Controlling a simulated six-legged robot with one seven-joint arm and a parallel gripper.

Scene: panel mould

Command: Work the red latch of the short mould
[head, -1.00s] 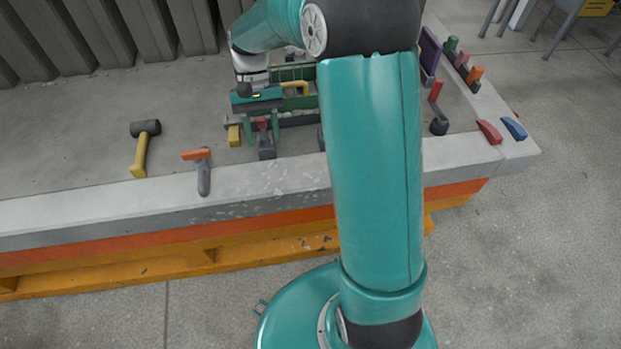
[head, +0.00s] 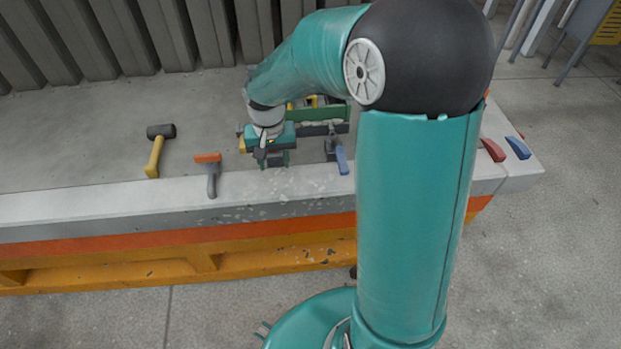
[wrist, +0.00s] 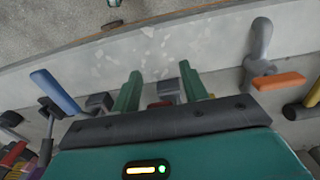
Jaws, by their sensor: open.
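My gripper (head: 274,159) is at the near side of the bench, low and pointing down; its teal body covers the red latch in the head view. In the wrist view its two green fingers (wrist: 162,88) are apart. A dark latch block (wrist: 169,88) shows between them, with a small piece of the red latch handle (wrist: 160,103) just above the gripper body's edge. Most of the handle is hidden. I cannot tell whether either finger touches it. A blue-handled latch (head: 341,159) stands to the right; it also shows in the wrist view (wrist: 55,92).
A green crate-like frame (head: 325,113) stands behind. Red (head: 493,150) and blue (head: 517,147) wedges lie at the right end.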

